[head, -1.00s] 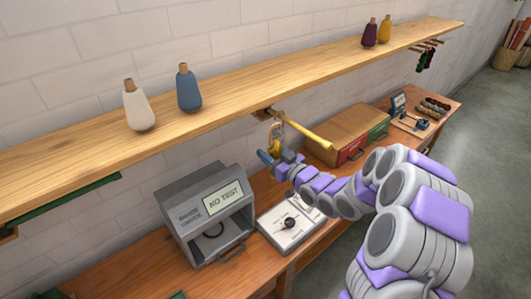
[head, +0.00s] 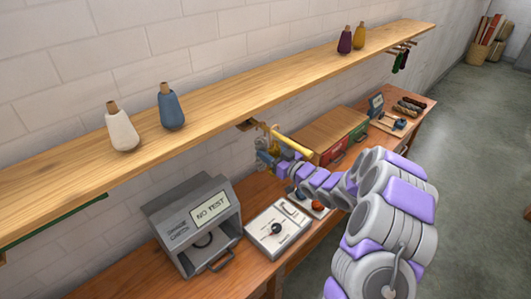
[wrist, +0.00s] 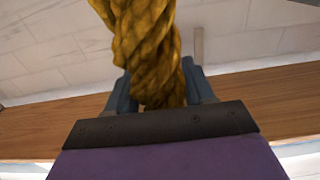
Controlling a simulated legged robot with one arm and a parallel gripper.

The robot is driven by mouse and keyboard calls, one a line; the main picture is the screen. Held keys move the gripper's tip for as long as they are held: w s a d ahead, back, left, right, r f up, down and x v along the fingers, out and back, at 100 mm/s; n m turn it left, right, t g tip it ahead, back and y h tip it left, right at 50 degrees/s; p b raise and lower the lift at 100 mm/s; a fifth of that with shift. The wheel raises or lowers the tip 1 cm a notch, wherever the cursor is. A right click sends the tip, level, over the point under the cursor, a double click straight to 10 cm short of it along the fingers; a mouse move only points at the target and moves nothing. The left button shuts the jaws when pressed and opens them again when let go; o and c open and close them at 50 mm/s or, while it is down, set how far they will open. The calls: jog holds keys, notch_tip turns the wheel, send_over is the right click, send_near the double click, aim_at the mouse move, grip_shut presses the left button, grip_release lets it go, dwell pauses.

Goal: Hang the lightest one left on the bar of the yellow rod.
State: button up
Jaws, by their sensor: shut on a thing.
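A mustard-yellow twisted skein (wrist: 145,40) fills the top middle of the wrist view, between the blue-grey fingers of my gripper (wrist: 160,88). My gripper is shut on it. In the head view my gripper (head: 267,153) is just under the shelf, close to the left of the yellow rod (head: 292,143). The skein looks small and partly hidden there. I cannot tell whether its loop is around the rod or only beside it.
The wooden shelf (head: 220,92) runs above, bearing several yarn cones. A grey "NO TEST" box (head: 195,225) and a white dial device (head: 278,228) stand on the bench. A wooden case (head: 325,130) lies behind my arm. Dark skeins (head: 400,62) hang at the far rods.

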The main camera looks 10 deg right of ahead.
jog(key=shift+w+d, duration=0.4)
jog(key=shift+d, duration=0.15)
jog(key=shift+f, duration=1.25)
jog(key=o, duration=1.3)
jog(key=shift+s, duration=0.1)
jog(key=p+v, duration=0.1)
jog(key=v, duration=1.6)
jog(key=shift+d, duration=0.15)
